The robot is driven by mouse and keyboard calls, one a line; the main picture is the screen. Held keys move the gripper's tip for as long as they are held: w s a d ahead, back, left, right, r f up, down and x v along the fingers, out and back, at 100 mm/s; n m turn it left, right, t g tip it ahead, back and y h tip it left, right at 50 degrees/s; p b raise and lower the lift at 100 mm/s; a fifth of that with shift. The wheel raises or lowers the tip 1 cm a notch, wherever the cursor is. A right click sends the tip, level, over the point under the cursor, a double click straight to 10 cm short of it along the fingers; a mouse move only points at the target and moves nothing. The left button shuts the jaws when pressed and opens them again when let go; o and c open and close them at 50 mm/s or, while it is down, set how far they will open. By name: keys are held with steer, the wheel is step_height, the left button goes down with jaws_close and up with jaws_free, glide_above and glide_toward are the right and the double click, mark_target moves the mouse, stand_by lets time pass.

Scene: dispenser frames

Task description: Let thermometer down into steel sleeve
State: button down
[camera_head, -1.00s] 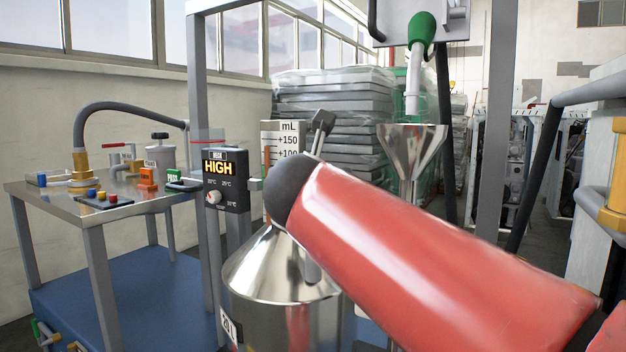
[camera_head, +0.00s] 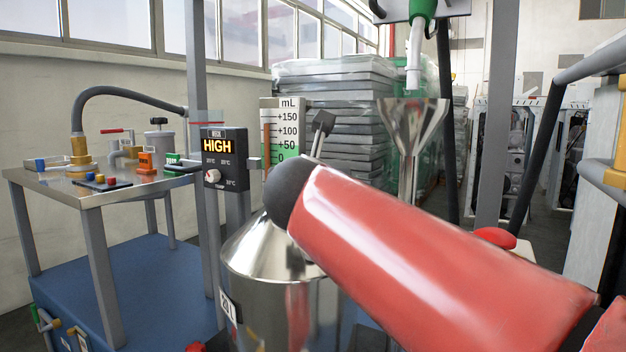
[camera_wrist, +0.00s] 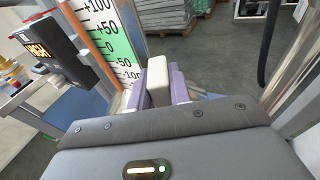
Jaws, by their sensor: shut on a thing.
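In the wrist view my gripper (camera_wrist: 160,92) has its purple fingers closed on a pale, square-ended block, which I take for the top of the thermometer (camera_wrist: 157,75). The rest of the thermometer is hidden below it. In the head view my red arm covers the fingers and what they hold. I cannot make out the steel sleeve in either view. A shiny steel vessel with a conical top (camera_head: 262,250) stands behind and below my arm.
The mL scale plate (camera_head: 290,116) and the HIGH control box (camera_head: 221,157) stand left of my gripper. A steel funnel (camera_head: 408,122) is on the right under a green-handled nozzle. A metal bench (camera_head: 130,187) with small fittings stands at left.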

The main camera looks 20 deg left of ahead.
steer(key=c, duration=1.2)
jaws_free()
steer(key=v, duration=0.8)
steer(key=shift+f, duration=0.1)
